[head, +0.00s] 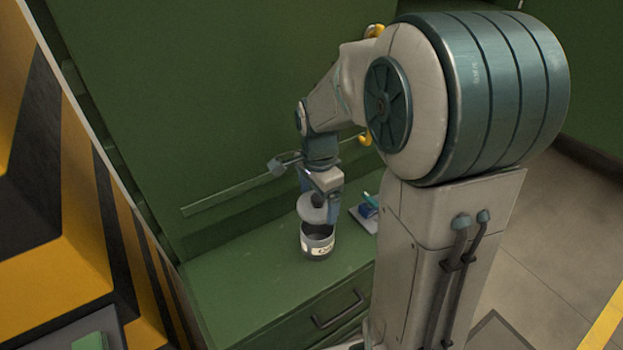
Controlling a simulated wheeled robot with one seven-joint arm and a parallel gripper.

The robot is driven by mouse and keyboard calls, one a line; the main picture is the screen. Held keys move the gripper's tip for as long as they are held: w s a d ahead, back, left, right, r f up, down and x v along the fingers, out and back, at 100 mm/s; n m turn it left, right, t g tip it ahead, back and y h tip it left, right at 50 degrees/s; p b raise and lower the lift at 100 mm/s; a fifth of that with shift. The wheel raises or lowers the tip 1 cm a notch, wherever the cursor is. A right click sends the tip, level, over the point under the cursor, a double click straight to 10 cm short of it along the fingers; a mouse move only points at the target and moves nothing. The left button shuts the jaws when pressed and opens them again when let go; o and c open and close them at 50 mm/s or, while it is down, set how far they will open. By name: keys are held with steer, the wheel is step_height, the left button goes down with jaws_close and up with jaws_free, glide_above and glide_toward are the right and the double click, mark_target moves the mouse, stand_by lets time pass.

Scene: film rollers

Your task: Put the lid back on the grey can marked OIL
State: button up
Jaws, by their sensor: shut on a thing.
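The grey can (317,245) stands upright on the green bench top, with a pale label on its side; the lettering is too small to read. Its top is open and dark inside. My gripper (318,203) is above the can and shut on a round grey lid (312,209). The lid is tilted, with its face turned partly toward the camera, and sits over the can's back left rim. I cannot tell whether the lid touches the rim.
The green bench (247,279) has free room left and in front of the can. A small tray (365,216) with blue items lies to the right, partly behind my arm. A green wall panel rises behind. A yellow-and-black striped surface (62,215) stands at left.

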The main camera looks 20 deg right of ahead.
steer(key=shift+f+b, duration=0.6)
steer(key=shift+f, duration=0.15)
steer(key=shift+f+b, duration=1.85)
steer(key=shift+f, duration=0.6)
steer(key=shift+f, duration=0.15)
steer(key=o, duration=0.7)
steer(key=shift+r+p, duration=2.6)
steer(key=shift+r, duration=0.95)
